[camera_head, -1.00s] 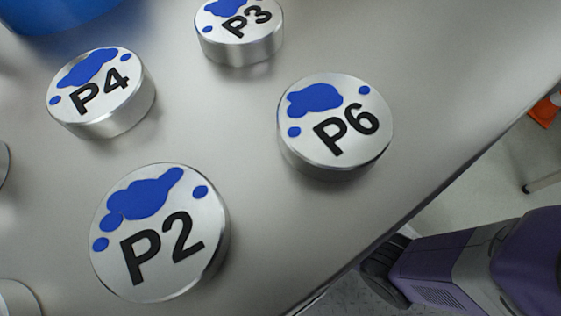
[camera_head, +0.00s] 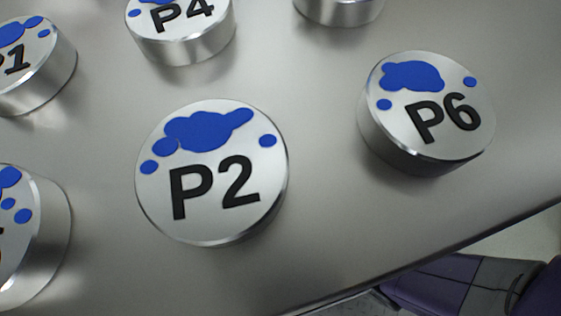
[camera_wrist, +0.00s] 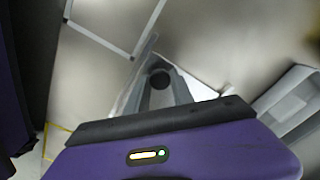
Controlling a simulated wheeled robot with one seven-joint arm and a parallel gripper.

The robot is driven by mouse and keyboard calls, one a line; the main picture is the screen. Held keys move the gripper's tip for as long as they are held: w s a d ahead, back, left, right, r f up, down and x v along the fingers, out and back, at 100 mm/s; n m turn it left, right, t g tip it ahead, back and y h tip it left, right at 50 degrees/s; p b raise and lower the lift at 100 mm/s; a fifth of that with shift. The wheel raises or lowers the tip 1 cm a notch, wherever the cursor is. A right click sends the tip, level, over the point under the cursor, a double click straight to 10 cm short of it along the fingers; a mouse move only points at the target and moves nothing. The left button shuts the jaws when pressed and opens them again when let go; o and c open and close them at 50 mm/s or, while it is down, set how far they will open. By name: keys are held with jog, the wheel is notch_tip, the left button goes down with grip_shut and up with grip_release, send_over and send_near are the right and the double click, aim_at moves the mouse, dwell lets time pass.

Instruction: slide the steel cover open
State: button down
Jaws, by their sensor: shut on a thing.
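In the wrist view my gripper (camera_wrist: 163,88) reaches forward from its purple body, with its grey fingers close together. It is shut on a dark round knob (camera_wrist: 159,79) that shows between the fingertips. Behind the knob is a pale grey steel surface (camera_wrist: 208,38), blurred. I cannot tell where the steel cover's edges lie or how far it stands open. The cover cannot be made out in the head view, where only part of my purple arm shows at the lower right.
The head view shows a steel table (camera_head: 320,205) with several thick metal discs, including P2 (camera_head: 215,185), P6 (camera_head: 432,115), P4 (camera_head: 182,38) and P1 (camera_head: 30,65). The table's edge runs along the lower right. A grey frame (camera_wrist: 98,40) shows upper left in the wrist view.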

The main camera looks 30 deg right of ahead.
jog(key=shift+a, duration=0.2)
jog(key=c, duration=1.1)
grip_release()
notch_tip(320, 180, up, 8)
jog(key=p, duration=0.5)
jog(key=shift+f, duration=0.1)
